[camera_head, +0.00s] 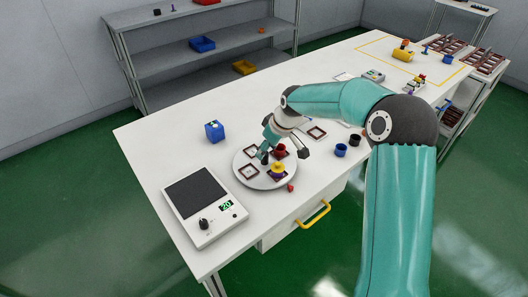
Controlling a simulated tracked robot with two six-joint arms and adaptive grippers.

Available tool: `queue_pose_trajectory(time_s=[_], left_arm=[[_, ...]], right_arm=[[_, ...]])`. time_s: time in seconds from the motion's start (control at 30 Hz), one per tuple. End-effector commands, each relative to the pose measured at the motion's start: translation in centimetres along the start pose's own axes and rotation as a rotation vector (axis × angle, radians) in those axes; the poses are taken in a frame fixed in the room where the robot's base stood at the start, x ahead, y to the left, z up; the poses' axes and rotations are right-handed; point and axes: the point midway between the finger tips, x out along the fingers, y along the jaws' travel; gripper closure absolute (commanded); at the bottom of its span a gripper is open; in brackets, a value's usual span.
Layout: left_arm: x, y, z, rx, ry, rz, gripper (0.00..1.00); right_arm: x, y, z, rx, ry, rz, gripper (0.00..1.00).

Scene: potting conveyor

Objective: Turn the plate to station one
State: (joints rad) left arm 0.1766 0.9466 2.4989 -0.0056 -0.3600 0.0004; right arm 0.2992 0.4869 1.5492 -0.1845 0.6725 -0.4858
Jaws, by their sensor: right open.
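The round grey plate (263,184) lies on the white table. Square marked stations show on it, one at its left front (249,172) and one at its left back (252,150). A yellow piece (278,170) with a dark base sits at the plate's front right. A red piece (280,150) stands at the back right, partly hidden by my gripper. My right gripper (284,154) is open above the back of the plate, its fingers spread on either side of the red piece. I cannot tell whether it touches. My left gripper is not in view.
A device with a dark pad (195,191), a knob and a display reading 20 is at the left front. A blue box (214,131) stands behind the plate. Blue (341,150) and black (355,140) cups are to the right. A small red piece (291,187) lies by the plate's front edge.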

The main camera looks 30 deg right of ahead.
Motion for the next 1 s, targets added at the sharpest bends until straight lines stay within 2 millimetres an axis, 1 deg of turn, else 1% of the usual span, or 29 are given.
queue_pose_trajectory(time_s=[0.03,0.1,0.23,0.4,0.6,0.63,0.93,1.0], left_arm=[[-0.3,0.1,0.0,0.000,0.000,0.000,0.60],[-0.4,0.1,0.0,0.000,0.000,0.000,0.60],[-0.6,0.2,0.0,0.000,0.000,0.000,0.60],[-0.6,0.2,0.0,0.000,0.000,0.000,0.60],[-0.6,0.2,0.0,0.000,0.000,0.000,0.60],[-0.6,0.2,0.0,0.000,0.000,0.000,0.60],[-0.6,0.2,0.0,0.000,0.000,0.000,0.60],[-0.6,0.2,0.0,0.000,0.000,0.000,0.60]], right_arm=[[0.9,0.0,0.0,0.000,-0.003,-0.002,0.48],[1.8,0.0,0.0,0.000,-0.002,-0.001,0.48],[3.0,0.0,0.0,0.001,-0.001,0.000,0.48],[3.6,0.0,0.0,0.001,0.001,0.001,0.48],[3.6,0.0,0.0,0.001,0.001,0.001,0.48],[3.6,0.0,0.0,0.001,0.001,0.001,0.50],[3.6,0.0,0.0,0.001,0.001,0.001,1.00],[3.6,0.0,0.0,0.001,0.001,0.001,1.00]])
